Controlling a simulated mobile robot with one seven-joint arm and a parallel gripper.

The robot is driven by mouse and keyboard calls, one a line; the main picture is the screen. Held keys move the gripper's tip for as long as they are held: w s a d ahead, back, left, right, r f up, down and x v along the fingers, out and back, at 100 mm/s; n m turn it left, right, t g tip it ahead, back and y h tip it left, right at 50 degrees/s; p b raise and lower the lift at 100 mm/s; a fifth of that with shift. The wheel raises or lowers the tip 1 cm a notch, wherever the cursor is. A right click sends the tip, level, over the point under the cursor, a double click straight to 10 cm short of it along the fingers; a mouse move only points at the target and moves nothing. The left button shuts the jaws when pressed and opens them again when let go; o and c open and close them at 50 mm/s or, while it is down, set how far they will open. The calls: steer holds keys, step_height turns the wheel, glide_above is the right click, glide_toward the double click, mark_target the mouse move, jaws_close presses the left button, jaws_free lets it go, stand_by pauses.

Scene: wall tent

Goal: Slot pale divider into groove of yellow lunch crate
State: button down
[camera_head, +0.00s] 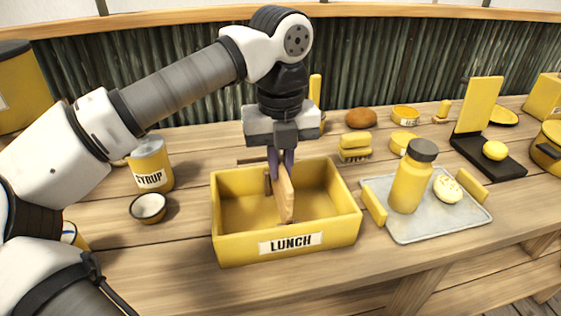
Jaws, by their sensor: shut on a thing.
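The yellow lunch crate (235,249) stands on the wooden table, with a white LUNCH label on its front wall. My gripper (281,172) points down over the crate's middle, near its back wall. It is shut on the pale divider (286,199), a thin wooden board held upright and seen nearly edge-on. The divider's lower part is within the crate's outline. I cannot tell whether its edges sit in a groove, and no groove is clearly visible. The gripper covers the divider's top and part of the back wall.
A syrup can (151,165) and a small cup (148,207) stand left of the crate. A grey tray (424,228) with a yellow bottle (412,178) is close on the right. A brush (355,147) and a bun (361,118) lie behind. Bare table (400,262) shows in front.

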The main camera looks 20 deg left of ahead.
steer(key=shift+f, duration=0.15)
steer(key=shift+f+b, duration=0.75)
steer(key=shift+b, duration=0.05)
steer(key=shift+f+b, duration=0.3)
steer(key=shift+f, duration=0.05)
steer(key=shift+f+b, duration=0.35)
jaws_free()
stand_by(0.9)
steer(key=shift+r, duration=0.1)
stand_by(0.7)
steer(key=shift+r+p, duration=3.1)
steer(key=shift+r, duration=1.35)
